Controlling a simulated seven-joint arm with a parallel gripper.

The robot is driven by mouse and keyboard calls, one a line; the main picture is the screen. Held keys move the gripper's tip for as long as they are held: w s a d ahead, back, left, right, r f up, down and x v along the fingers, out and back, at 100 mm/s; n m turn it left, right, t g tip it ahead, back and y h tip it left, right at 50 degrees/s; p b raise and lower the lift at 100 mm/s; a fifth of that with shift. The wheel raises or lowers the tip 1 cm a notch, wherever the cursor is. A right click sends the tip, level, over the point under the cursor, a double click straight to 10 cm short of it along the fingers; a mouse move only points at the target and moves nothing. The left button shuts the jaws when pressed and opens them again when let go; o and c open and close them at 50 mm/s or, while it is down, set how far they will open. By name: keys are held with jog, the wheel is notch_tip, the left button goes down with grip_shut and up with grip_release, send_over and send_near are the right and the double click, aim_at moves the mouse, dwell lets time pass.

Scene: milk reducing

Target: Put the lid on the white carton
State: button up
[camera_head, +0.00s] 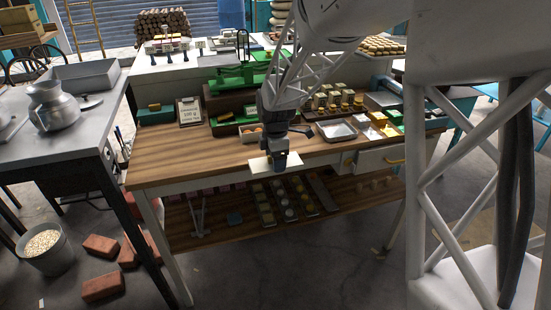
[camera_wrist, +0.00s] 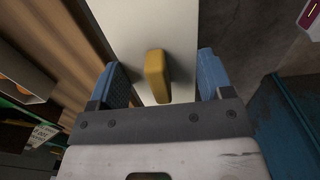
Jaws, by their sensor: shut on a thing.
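My gripper (camera_head: 279,160) is over the front edge of the wooden-topped table. It is shut on a flat white lid (camera_head: 259,168). In the wrist view, the white lid (camera_wrist: 172,20) lies between the blue fingertips of my gripper (camera_wrist: 165,75), which are at its two long sides. A yellow knob (camera_wrist: 156,76) stands on the lid between the fingers, with a gap on each side. A white box-like front with a yellow handle (camera_head: 380,159) is at the table's right front. I cannot tell whether it is the carton or a drawer.
The wooden table (camera_head: 185,165) has clear top to the left of my gripper. A metal tray (camera_head: 337,130) and a green scale (camera_head: 238,77) stand behind. A lower shelf (camera_head: 235,232) holds several small items. A grey side table (camera_head: 85,100) carries a metal jug (camera_head: 51,105).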

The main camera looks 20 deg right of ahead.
jog(key=w+r, duration=0.3)
jog(key=w, duration=0.9)
jog(key=w+r, duration=0.3)
jog(key=w, duration=1)
jog(key=shift+d, duration=0.4)
jog(key=shift+w+f, duration=0.1)
jog(key=shift+f, duration=0.1)
jog(key=shift+f, duration=2.65)
jog(key=shift+f, duration=0.9)
dwell(0.5)
jog(key=o, duration=0.9)
jog(key=shift+c, duration=0.5)
jog(key=shift+o, duration=0.4)
jog(key=shift+r, duration=0.15)
